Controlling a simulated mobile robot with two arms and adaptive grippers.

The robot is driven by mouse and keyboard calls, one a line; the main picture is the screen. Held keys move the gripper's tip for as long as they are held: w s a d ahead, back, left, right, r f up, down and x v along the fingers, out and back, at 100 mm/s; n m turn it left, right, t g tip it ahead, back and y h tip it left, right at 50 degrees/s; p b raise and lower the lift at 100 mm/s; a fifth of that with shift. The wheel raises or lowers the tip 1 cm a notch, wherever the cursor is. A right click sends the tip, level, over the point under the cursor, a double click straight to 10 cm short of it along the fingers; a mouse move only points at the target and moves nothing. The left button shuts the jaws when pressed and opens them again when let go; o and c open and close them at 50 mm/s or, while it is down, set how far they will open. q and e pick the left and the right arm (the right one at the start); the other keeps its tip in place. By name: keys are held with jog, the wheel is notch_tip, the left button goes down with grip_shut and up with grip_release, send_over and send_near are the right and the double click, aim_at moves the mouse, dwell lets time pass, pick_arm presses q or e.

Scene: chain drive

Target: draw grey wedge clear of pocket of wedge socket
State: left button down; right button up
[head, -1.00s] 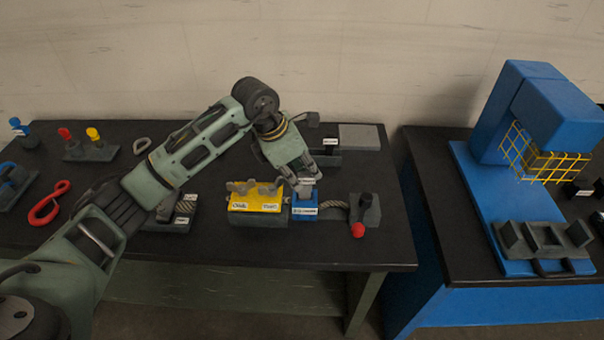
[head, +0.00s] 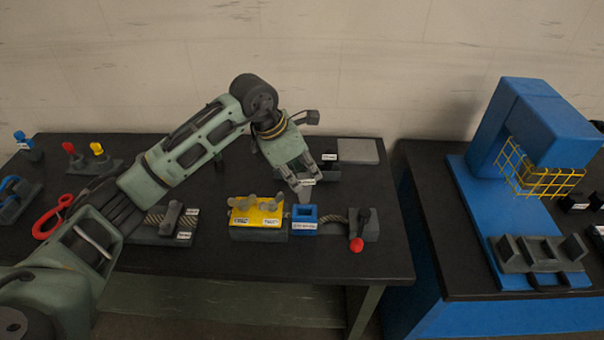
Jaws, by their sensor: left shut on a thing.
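The blue wedge socket (head: 304,219) stands on the dark bench, and its square pocket shows open and dark from above. My left gripper (head: 305,180) is shut on the grey wedge (head: 305,193), which carries a white label. The wedge hangs just above and behind the socket in the picture, apart from the pocket. The fingers hide part of the wedge. My right gripper is not in view.
A yellow block (head: 256,218) with grey pieces on top adjoins the socket's left. A rope leads right from the socket to a dark block with a red-knobbed lever (head: 356,245). A grey plate (head: 358,151) lies behind. The bench front is clear.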

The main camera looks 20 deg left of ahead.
pick_arm(q)
jog(key=shift+r+p, duration=0.65)
jog(key=shift+r, duration=1)
jog(key=shift+w, duration=0.1)
